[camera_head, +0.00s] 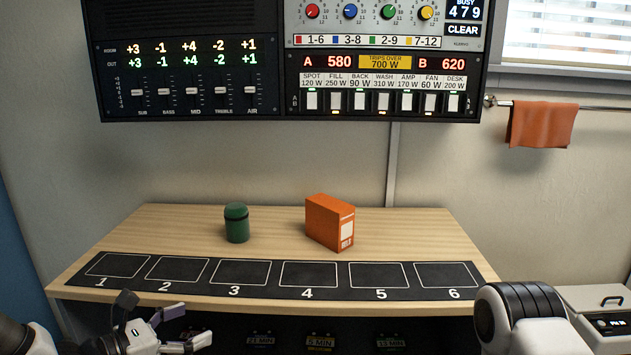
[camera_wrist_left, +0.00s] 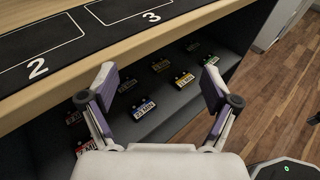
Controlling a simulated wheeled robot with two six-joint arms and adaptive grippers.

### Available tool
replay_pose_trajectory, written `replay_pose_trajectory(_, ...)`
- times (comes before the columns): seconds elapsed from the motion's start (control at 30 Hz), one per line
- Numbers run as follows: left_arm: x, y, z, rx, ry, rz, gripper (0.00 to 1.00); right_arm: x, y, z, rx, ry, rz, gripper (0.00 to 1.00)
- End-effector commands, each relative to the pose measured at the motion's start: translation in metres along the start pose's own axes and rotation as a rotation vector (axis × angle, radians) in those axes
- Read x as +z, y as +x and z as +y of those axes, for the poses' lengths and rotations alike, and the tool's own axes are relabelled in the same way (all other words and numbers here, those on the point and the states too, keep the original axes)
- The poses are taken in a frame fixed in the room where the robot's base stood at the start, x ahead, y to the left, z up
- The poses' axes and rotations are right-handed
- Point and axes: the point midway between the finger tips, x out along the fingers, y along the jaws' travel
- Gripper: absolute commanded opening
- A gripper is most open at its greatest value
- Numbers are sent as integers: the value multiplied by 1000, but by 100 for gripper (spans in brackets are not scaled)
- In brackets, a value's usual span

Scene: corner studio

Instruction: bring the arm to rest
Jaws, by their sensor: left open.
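My left gripper (camera_head: 190,327) is low at the left, in front of the table's front edge and below the black mat. In the left wrist view its two fingers (camera_wrist_left: 158,85) stand wide apart with nothing between them. That view looks over the table edge toward a shelf under the tabletop. My right arm shows at the lower right of the head view as a white and black link. The right gripper is out of view.
The wooden table (camera_head: 170,225) bears a green canister (camera_head: 236,224), an orange box (camera_head: 328,222) and a black mat with numbered squares (camera_head: 262,290). Several labelled small items (camera_wrist_left: 145,108) lie on the shelf below. An orange towel (camera_head: 542,124) hangs at right. A control panel (camera_head: 190,60) is above.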

Motion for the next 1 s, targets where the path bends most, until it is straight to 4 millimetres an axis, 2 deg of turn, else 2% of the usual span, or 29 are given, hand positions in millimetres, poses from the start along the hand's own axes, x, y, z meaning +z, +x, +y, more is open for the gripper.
replay_pose_trajectory(0.17, -49, 0, -44, -162, 63, 167, 88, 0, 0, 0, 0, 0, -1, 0)
replay_pose_trajectory(0.27, -87, -8, -76, -285, 118, 291, 88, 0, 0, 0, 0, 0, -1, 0)
replay_pose_trajectory(0.33, -119, -20, -101, -392, 174, 396, 88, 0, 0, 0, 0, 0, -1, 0)
replay_pose_trajectory(0.37, -135, -28, -113, -449, 205, 448, 88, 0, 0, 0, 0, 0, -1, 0)
replay_pose_trajectory(0.47, -197, -69, -153, -680, 352, 651, 88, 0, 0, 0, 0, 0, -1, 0)
replay_pose_trajectory(0.53, -242, -110, -174, -878, 509, 798, 88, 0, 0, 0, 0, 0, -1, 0)
replay_pose_trajectory(0.6, -282, -154, -184, -1089, 720, 918, 88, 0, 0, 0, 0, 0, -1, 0)
replay_pose_trajectory(0.63, -295, -169, -185, -1172, 817, 950, 88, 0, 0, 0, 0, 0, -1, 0)
replay_pose_trajectory(0.73, -326, -198, -180, -1377, 1131, 975, 88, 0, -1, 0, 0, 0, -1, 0)
replay_pose_trajectory(0.87, -348, -201, -181, -1526, 1494, 871, 88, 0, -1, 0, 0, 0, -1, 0)
replay_pose_trajectory(1.0, -360, -184, -201, -1573, 1817, 647, 88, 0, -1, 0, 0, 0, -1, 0)
